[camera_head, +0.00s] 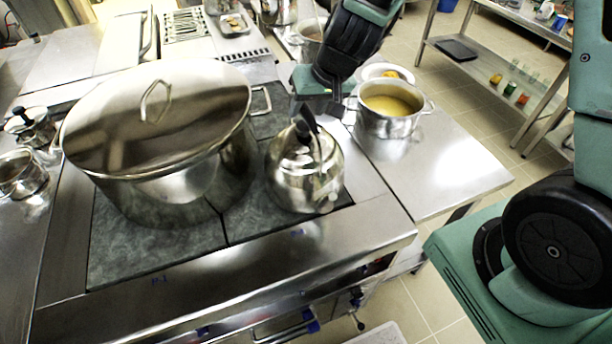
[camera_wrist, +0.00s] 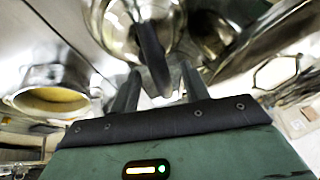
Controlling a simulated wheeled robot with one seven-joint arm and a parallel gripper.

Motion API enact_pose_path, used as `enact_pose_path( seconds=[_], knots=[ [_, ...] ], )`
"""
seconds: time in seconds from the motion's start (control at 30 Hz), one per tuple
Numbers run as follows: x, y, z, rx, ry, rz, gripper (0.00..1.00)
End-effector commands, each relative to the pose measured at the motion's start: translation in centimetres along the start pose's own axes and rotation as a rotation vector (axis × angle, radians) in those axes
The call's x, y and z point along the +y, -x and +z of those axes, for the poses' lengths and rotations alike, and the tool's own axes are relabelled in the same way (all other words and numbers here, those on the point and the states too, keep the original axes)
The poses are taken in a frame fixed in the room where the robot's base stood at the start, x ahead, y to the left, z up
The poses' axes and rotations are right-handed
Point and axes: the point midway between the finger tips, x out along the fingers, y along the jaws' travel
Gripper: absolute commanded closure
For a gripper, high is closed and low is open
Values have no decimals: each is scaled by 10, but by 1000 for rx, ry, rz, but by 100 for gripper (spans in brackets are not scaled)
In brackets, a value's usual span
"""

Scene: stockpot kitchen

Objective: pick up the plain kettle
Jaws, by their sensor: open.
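The plain kettle (camera_head: 308,178) is shiny steel with a dark handle and stands upright on the stove top, just right of the big stockpot (camera_head: 160,130). My gripper (camera_head: 318,106) is open, above and slightly behind the kettle, by its handle. In the wrist view, the kettle's steel body (camera_wrist: 115,22) is at the top, with the dark handle extending down toward the space between my two fingers (camera_wrist: 158,88). The fingers are not closed on it. From the head view I cannot tell whether a finger touches the handle.
A two-handled pot of yellow soup (camera_head: 390,108) stands close right of my gripper on the steel counter (camera_head: 440,170). A plate (camera_head: 386,72) lies behind it. Small pots (camera_head: 22,172) sit at the far left. The counter's front right is clear.

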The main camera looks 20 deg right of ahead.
Motion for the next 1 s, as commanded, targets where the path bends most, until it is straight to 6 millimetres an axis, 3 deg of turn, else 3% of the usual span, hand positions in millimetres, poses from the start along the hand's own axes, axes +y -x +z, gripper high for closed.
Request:
enact_pose_path(
  seconds=[0.13,0.43,0.6,1.0],
  knots=[
    [0,-17,1,-2,0,0,54],
    [0,-20,0,0,1,0,54],
    [0,-19,0,0,1,0,100],
    [0,-19,0,0,1,0,100]
  ],
)
